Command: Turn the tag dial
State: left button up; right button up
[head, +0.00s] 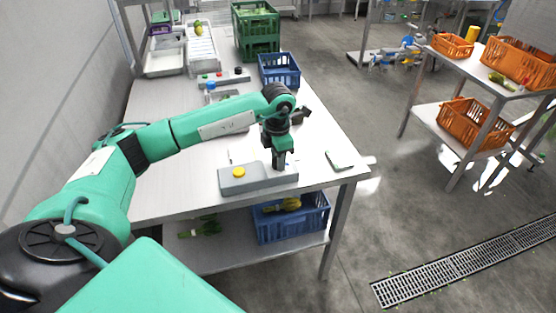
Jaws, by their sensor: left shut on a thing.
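A low grey box (258,178) with a yellow round button (239,172) on its left half sits near the front edge of the metal table. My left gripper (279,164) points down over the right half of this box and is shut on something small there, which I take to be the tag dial. The fingers hide the dial, so its angle does not show. My right gripper is not in view.
A small pale green flat item (340,160) lies right of the box, near the table (185,185) edge. Behind my arm are a grey bar with coloured buttons (223,78), a blue crate (279,70) and green crates (257,30). A blue crate (290,222) stands on the lower shelf.

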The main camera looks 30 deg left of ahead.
pick_arm(q)
jog(key=shift+r+n, duration=0.1)
jog(key=shift+n, duration=0.3)
jog(key=o, duration=1)
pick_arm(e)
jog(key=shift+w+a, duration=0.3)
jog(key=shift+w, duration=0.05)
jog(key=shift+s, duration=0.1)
